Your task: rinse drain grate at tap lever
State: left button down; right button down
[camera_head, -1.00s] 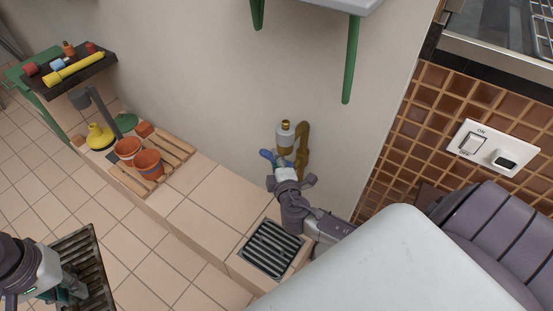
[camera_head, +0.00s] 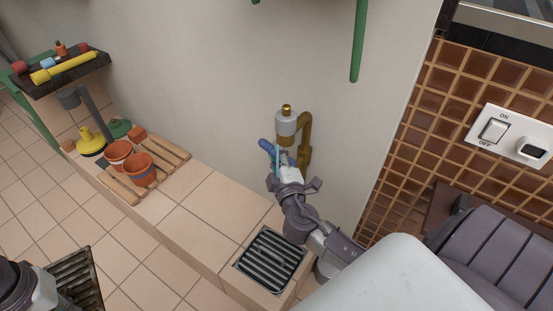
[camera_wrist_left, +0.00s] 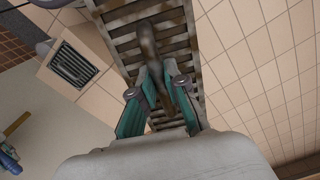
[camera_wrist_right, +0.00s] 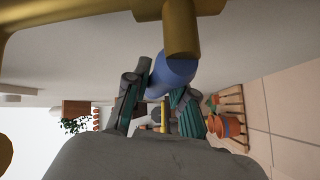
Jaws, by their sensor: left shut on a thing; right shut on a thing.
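The tap (camera_head: 286,123) has a pale grey body and a brass pipe and stands against the wall. Its blue lever (camera_head: 266,145) points left in the head view. My right gripper (camera_head: 281,160) is at the lever; in the right wrist view its fingers (camera_wrist_right: 153,100) are closed around the blue lever (camera_wrist_right: 174,72), under a brass part. A dirty brown slatted grate (camera_head: 78,275) hangs at the lower left. In the left wrist view my left gripper (camera_wrist_left: 163,90) is shut on the bar-like handle of this grate (camera_wrist_left: 180,45). I see no water.
A square drain with dark slats (camera_head: 270,260) sits in the tiled ledge (camera_head: 205,215) below the tap. Orange pots (camera_head: 139,168) on a wooden pallet stand farther left. A green leg (camera_head: 358,45) hangs above, and a wall switch (camera_head: 495,131) is at right.

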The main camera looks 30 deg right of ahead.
jog(key=c, duration=1)
grip_release()
jog(key=shift+o, duration=0.2)
jog(key=v, duration=1.2)
jog(key=shift+a, duration=0.1)
